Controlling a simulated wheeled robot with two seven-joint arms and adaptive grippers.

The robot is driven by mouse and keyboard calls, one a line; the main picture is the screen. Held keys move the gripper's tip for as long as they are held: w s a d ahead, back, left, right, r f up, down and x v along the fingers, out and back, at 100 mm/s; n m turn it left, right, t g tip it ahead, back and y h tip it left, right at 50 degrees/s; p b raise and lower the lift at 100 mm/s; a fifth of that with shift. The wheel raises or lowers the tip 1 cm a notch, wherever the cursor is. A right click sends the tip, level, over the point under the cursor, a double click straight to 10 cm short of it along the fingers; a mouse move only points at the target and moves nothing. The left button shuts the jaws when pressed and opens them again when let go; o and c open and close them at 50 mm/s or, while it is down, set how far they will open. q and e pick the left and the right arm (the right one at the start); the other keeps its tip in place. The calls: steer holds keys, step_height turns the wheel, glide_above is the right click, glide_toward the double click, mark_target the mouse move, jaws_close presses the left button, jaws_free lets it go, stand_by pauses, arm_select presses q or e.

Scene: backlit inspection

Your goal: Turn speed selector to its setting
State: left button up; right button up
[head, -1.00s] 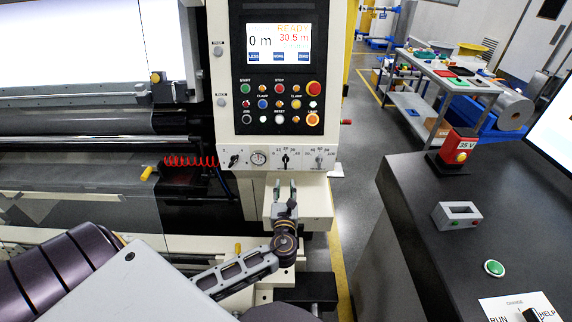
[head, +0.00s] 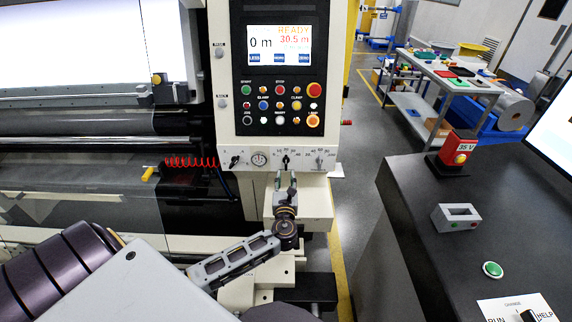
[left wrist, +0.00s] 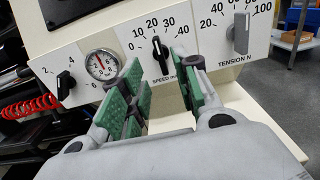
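The speed selector (left wrist: 160,56) is a black knob on a white plate with a scale from 0 to 40. Its upper end points near 20. It also shows in the head view (head: 286,159), below the control panel. My left gripper (head: 285,182) is just below and in front of it. In the left wrist view its green-padded fingers (left wrist: 159,66) are apart, one on each side of the knob in the picture. Gaps show between knob and pads; whether the tips reach beside it I cannot tell. My right gripper is not in view.
A round gauge (left wrist: 102,65) and a black knob (left wrist: 66,84) sit left of the selector. A grey tension knob (left wrist: 241,34) sits to its right. Above are the panel's push buttons and screen (head: 279,45). A red coiled hose (head: 190,162) hangs at left.

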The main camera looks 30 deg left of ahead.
mark_target(286, 164)
arm_select(q)
steer(key=shift+p+x, duration=0.5)
steer(key=shift+x, duration=3.85)
steer(key=shift+s, duration=0.1)
jaws_close()
